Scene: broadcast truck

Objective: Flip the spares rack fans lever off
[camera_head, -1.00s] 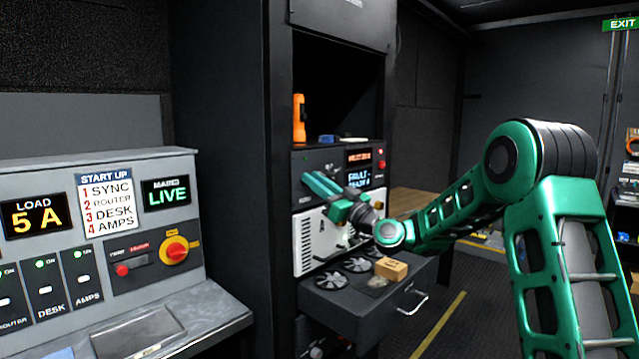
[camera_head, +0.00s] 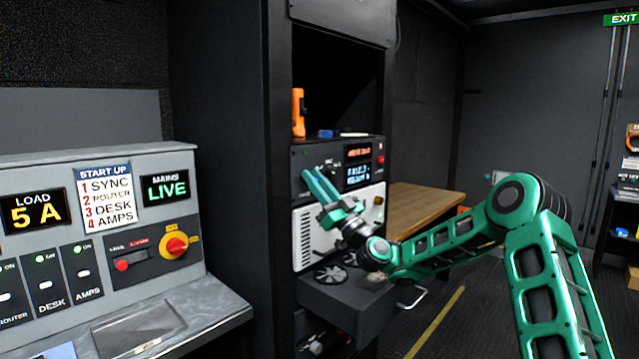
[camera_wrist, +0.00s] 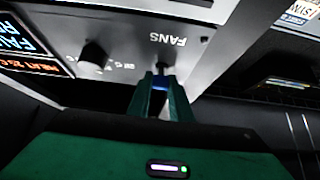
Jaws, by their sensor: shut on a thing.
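The fans lever (camera_wrist: 163,67) is a small dark stub below the upside-down FANS label in the wrist view, on the grey control panel (camera_wrist: 120,25). My gripper (camera_wrist: 160,82) has its green fingers closed together at the lever, shut on it. In the head view my gripper (camera_head: 310,174) reaches the left part of the rack panel (camera_head: 335,155). The fingers hide the lever there, so its on or off position cannot be told.
A dark knob (camera_wrist: 93,55) and lit displays (camera_head: 358,175) are beside the lever. An orange torch (camera_head: 298,113) stands on the shelf above. An open drawer (camera_head: 345,305) with fans juts out below my arm. A console (camera_head: 100,240) is at left.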

